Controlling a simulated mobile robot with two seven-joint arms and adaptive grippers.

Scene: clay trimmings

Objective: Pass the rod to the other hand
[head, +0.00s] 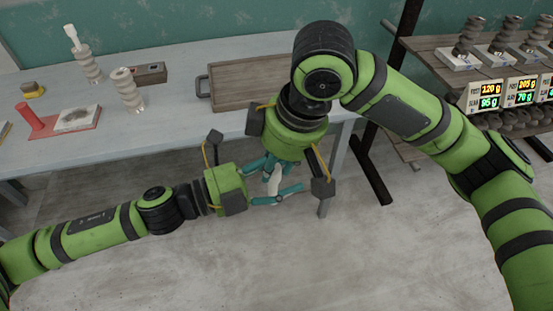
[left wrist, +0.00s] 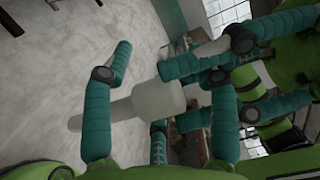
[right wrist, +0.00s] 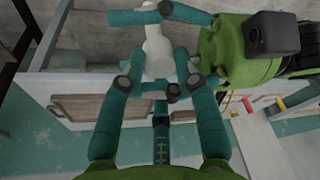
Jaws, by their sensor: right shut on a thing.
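The pale rod (head: 274,179) hangs below my right gripper (head: 270,164), which points down and is shut on its upper part. In the right wrist view the rod (right wrist: 158,52) runs out between the right fingertips. In the left wrist view the rod (left wrist: 158,100) shows a thick middle and a thinner end. My left gripper (head: 278,185) reaches in from the left, with its fingers spread on either side of the rod. In the left wrist view one left finger covers part of the thin end. I cannot tell whether that finger touches it.
A grey table (head: 180,100) stands behind the grippers, with a wooden tray (head: 228,83) near its right end. Ribbed pale pieces (head: 126,90) and a red stand (head: 75,119) are on its left. A shelf with displays (head: 484,95) stands at the right. Open floor lies in front.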

